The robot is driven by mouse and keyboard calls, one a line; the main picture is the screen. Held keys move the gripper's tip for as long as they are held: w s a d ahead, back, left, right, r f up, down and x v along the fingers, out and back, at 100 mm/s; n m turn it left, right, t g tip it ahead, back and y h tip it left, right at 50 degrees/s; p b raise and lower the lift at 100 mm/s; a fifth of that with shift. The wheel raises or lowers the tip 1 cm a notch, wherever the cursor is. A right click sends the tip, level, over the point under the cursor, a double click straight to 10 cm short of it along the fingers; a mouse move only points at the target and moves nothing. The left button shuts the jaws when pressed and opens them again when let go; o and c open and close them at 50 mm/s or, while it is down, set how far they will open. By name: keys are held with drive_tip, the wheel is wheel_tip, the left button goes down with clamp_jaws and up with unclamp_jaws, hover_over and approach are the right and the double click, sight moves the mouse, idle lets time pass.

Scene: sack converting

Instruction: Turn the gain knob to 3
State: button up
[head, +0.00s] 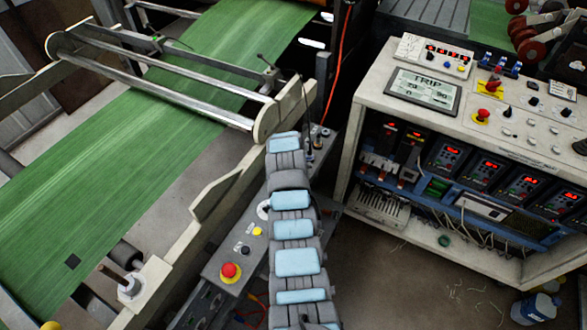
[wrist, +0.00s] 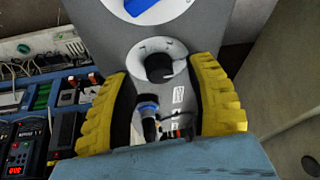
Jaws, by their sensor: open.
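In the wrist view a black knob (wrist: 159,66) sits on a pale round dial (wrist: 150,48) on a grey panel. It may be the gain knob, but I can read no label or pointer setting. My gripper (wrist: 157,72) is open, its yellow fingers on either side of the knob with gaps to both. I cannot tell how far the tips are from the panel. In the head view my arm covers part of the grey control panel (head: 213,266), and the gripper's fingers do not show.
A blue knob (wrist: 150,10) on a white dial lies beyond the black one, and a blue-ringed connector (wrist: 149,108) lies nearer. The panel also carries a red mushroom button (head: 230,270) and a yellow button (head: 257,231). A cabinet (head: 372,120) stands at right.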

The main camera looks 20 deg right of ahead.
drive_tip(key=v, duration=1.1)
idle(0.6)
